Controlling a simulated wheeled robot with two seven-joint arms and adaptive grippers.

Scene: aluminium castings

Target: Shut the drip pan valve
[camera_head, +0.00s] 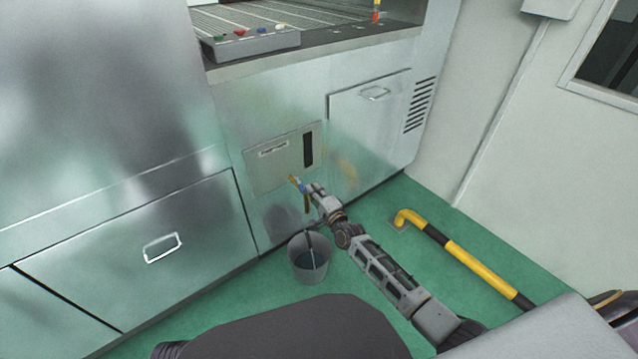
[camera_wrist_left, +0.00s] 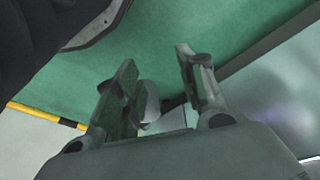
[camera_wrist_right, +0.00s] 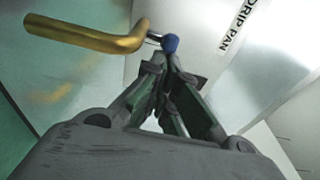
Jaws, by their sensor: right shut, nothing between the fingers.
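The drip pan valve (camera_head: 302,188) sits low on the steel machine front, below a pale panel (camera_head: 275,165). It shows brass-coloured parts and a small blue part. In the right wrist view a bent brass-coloured pipe (camera_wrist_right: 90,36) runs to the left from a blue piece (camera_wrist_right: 170,43), beside the printed words DRIP PAN. My right gripper (camera_head: 314,189) is shut and empty, its fingertips right at the blue piece; whether they touch it I cannot tell. My left gripper (camera_wrist_left: 155,60) is open over the green floor and outside the head view.
A grey bucket (camera_head: 309,267) stands on the floor below the valve. A yellow and black floor rail (camera_head: 460,255) lies to the right. A drawer with a handle (camera_head: 162,248) is at left. A button box (camera_head: 250,42) sits on top of the machine.

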